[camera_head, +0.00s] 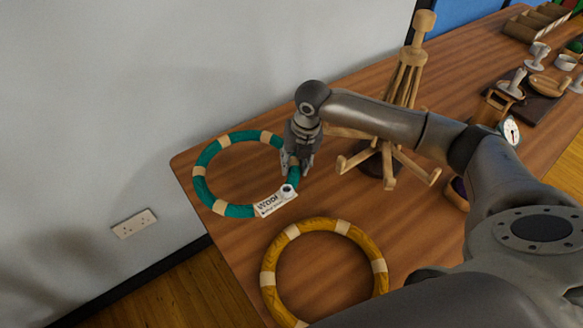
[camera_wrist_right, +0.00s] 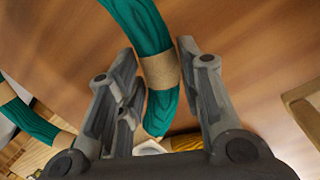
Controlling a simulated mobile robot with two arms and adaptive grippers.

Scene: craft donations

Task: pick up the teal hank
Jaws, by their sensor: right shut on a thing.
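The teal hank (camera_head: 233,211) is a ring of teal yarn with tan bands and a white "WOOL" label (camera_head: 275,201). It is at the table's far left end by the wall; whether it lies flat or is slightly raised I cannot tell. My right gripper (camera_head: 297,168) is at the ring's right side, shut on the hank, one finger on each side of the strand. In the right wrist view, the teal strand (camera_wrist_right: 145,25) with a tan band (camera_wrist_right: 160,70) runs between the fingers (camera_wrist_right: 158,62). My left gripper is not in view.
A mustard-yellow hank (camera_head: 272,262) lies on the wooden table (camera_head: 225,240) nearer me. A wooden stand with pegs (camera_head: 405,75) rises just right of the gripper. A dial scale (camera_head: 510,130) and dishes are farther right. The wall is close behind the teal hank.

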